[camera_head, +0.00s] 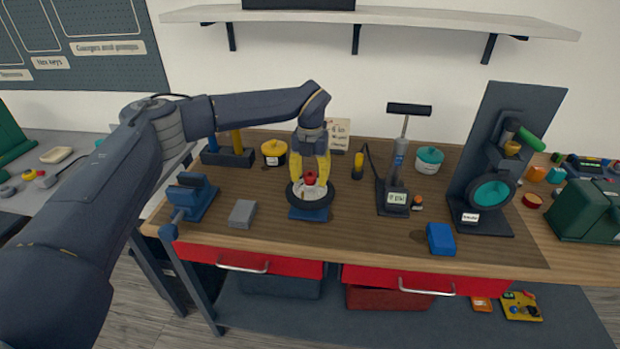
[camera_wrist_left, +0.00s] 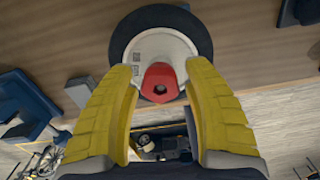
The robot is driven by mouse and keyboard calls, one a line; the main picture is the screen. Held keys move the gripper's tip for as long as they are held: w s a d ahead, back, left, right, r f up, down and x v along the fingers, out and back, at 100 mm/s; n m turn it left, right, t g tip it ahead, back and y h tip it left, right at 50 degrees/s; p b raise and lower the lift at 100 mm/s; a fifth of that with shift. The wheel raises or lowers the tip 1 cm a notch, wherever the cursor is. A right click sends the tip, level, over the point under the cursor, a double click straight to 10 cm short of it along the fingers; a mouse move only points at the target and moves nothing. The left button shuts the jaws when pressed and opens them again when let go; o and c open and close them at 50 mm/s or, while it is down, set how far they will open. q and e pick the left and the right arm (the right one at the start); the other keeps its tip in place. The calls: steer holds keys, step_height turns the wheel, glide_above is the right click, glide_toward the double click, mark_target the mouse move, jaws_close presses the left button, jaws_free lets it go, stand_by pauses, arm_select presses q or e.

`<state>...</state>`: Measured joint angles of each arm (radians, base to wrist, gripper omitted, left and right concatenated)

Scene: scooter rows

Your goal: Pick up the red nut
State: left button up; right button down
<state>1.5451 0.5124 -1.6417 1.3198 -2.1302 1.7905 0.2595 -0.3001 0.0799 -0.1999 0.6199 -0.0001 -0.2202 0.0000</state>
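The red nut (camera_head: 310,179) sits on top of the pale hub of a small black-tyred wheel (camera_head: 329,196), which rests on a blue stand (camera_head: 309,212). My left gripper (camera_head: 309,172) points down over the wheel, with its yellow fingers on either side of the nut. In the left wrist view the nut (camera_wrist_left: 160,83) shows between the two spread fingertips (camera_wrist_left: 160,72), with a gap on each side. The fingers are open and hold nothing. My right gripper is not in view.
A blue vise (camera_head: 191,197) and a grey block (camera_head: 243,214) stand left of the wheel. A yellow pot (camera_head: 274,152) is behind it. A pump with a gauge (camera_head: 397,190) and a blue box (camera_head: 441,239) stand to the right. The wood in front is clear.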

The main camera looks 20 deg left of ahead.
mark_target(310, 175)
arm_select(q)
steer(key=c, duration=0.9)
steer(key=shift+r, duration=0.4)
jaws_close()
step_height(310, 175, up, 19)
steer(key=shift+r, duration=0.1)
